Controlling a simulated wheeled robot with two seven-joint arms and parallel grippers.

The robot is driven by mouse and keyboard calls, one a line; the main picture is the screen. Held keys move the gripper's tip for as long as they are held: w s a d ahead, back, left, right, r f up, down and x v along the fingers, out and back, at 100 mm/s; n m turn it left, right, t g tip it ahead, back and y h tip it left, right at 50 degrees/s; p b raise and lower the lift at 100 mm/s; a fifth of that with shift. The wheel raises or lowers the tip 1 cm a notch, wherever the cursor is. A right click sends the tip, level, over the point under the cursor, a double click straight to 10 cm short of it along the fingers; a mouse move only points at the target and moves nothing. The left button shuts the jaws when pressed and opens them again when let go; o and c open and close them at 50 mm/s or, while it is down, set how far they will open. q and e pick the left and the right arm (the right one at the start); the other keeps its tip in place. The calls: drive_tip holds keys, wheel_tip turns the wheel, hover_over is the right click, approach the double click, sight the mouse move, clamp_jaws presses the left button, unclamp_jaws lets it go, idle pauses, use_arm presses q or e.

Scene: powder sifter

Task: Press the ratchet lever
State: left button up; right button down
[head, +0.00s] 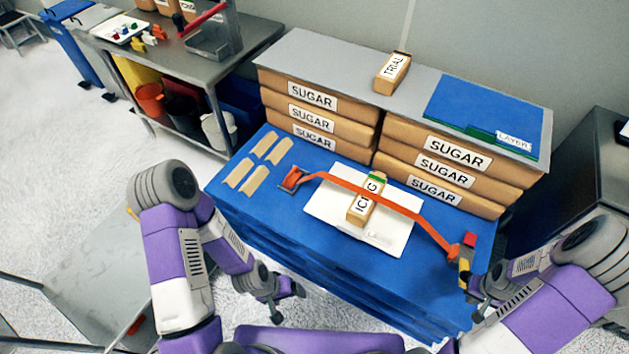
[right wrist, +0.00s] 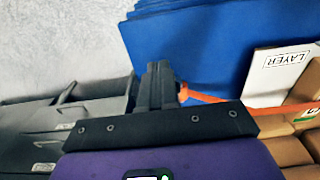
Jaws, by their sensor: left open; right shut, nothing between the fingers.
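The ratchet (head: 466,254) sits at the right front of the blue stack, with a red part on top and a yellow part below. An orange strap (head: 420,217) runs from it over the white board to a buckle (head: 293,179) at the left. My right gripper (head: 468,286) is shut and empty, close to the ratchet; contact cannot be told. In the right wrist view its closed fingers (right wrist: 157,85) hide the ratchet, and the strap (right wrist: 205,96) shows beside them. My left gripper (head: 287,300) is open and empty, in front of the blue stack.
An ICING packet (head: 360,207) stands under the strap on the white board (head: 320,207). SUGAR bags (head: 440,170) line the back under a grey sheet (head: 330,65). Tan strips (head: 254,181) lie at the left of the blue stack (head: 250,210). A table (head: 240,62) stands further left.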

idle(0.7)
drive_tip(key=w+d+r, duration=0.6)
drive_tip(key=w+r, duration=0.2)
drive_tip(key=w, duration=0.3)
drive_tip(key=shift+w, duration=0.3)
drive_tip(key=shift+d+f, duration=0.1)
drive_tip(key=b, duration=0.4)
hover_over(470, 273)
wheel_tip(470, 273, down, 12)
drive_tip(key=shift+w+f, duration=0.1)
drive_tip(key=shift+w, duration=0.05)
drive_tip(key=shift+s+f+b, duration=0.3)
drive_tip(key=shift+s+f, duration=0.05)
drive_tip(key=shift+f, duration=0.2)
